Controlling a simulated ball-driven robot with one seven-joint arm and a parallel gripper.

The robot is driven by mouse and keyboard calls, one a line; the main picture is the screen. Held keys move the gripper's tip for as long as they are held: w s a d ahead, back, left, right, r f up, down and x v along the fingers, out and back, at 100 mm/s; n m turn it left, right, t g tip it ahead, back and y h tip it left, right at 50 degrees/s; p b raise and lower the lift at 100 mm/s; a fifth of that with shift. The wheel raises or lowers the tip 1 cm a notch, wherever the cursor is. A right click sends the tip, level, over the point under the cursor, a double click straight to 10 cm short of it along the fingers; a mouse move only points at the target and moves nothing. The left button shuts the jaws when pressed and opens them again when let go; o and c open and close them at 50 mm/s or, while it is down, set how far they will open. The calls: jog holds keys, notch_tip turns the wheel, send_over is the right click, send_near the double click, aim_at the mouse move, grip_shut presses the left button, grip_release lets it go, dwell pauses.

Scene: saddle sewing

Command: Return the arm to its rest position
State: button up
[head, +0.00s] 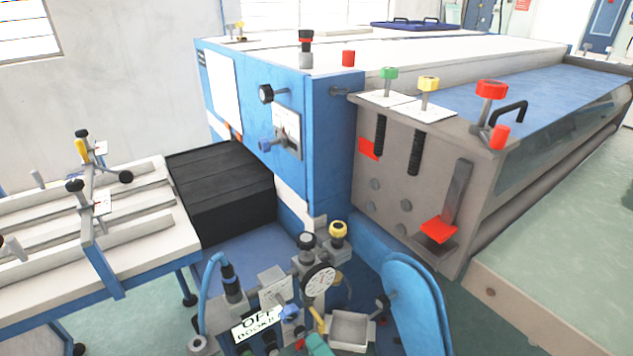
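My arm and gripper do not show in the head view, so its pose cannot be told. The large blue and grey machine (335,150) fills the middle and right. Its end panel carries a yellow knob (428,84), a green knob (389,73) and a red knob (491,89). A red-ended lever (438,230) sits lower on the grey face. A control cluster with a round gauge (318,281) and an "OFF" sign (258,325) stands at the bottom centre.
A slatted white feed table (135,255) with clamps stands at left, beside a black ribbed block (222,190). A pale green surface (560,285) juts out at right. A blue curved guard (412,300) is near the bottom centre. Green floor shows in gaps between them.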

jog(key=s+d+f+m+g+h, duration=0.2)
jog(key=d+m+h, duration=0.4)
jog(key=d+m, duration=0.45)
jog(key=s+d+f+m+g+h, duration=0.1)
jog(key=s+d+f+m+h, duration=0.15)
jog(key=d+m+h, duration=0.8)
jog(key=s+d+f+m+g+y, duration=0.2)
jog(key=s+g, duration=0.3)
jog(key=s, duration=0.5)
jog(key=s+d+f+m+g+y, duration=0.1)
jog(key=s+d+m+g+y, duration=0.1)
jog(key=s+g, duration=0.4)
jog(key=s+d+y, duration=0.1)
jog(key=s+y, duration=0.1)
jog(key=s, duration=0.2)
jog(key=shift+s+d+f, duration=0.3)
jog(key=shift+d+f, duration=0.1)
